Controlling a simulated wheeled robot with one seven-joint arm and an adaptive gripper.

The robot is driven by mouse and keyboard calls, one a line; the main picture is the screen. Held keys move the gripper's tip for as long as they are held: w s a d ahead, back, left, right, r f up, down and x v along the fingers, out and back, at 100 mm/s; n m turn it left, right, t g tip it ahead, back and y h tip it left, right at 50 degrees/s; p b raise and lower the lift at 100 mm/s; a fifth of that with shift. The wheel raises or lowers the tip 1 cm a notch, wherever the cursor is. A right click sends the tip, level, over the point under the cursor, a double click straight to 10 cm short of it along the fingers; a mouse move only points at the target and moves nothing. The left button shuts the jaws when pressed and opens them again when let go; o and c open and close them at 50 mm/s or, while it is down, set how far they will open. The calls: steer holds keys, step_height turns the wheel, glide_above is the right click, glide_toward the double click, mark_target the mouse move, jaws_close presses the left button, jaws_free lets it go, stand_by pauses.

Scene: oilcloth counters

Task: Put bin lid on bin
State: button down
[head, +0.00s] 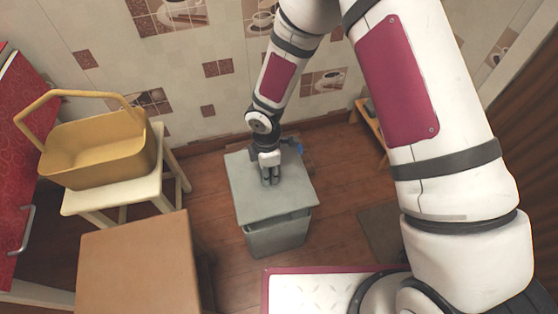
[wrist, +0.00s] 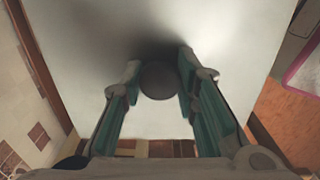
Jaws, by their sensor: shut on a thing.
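The grey square bin lid (head: 286,200) is over the grey bin (head: 277,238) on the floor in the head view. The lid looks slightly turned and shifted relative to the bin, and a dark gap shows under its front edge. I cannot tell whether the lid touches the rim. My gripper (head: 270,181) points down at the lid's middle. In the wrist view my gripper (wrist: 160,85) is shut on the lid's dark round knob (wrist: 159,81), with a finger on each side. The pale lid (wrist: 230,40) fills most of that view and hides the bin's opening.
A yellow basket (head: 98,150) with a handle stands on a cream stool (head: 105,196) at the left. A brown box-like top (head: 135,262) is at the front left. The tiled wall (head: 205,110) is close behind the bin. Wooden floor (head: 215,185) shows around the bin.

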step_height(320, 180, down, 8)
steer(key=b, duration=0.6)
steer(key=shift+f+b, duration=0.25)
steer(key=shift+b, duration=0.1)
stand_by(0.3)
steer(key=c, duration=1.2)
jaws_free()
steer(key=shift+r, duration=0.15)
step_height(320, 180, up, 12)
steer(key=shift+f, duration=0.1)
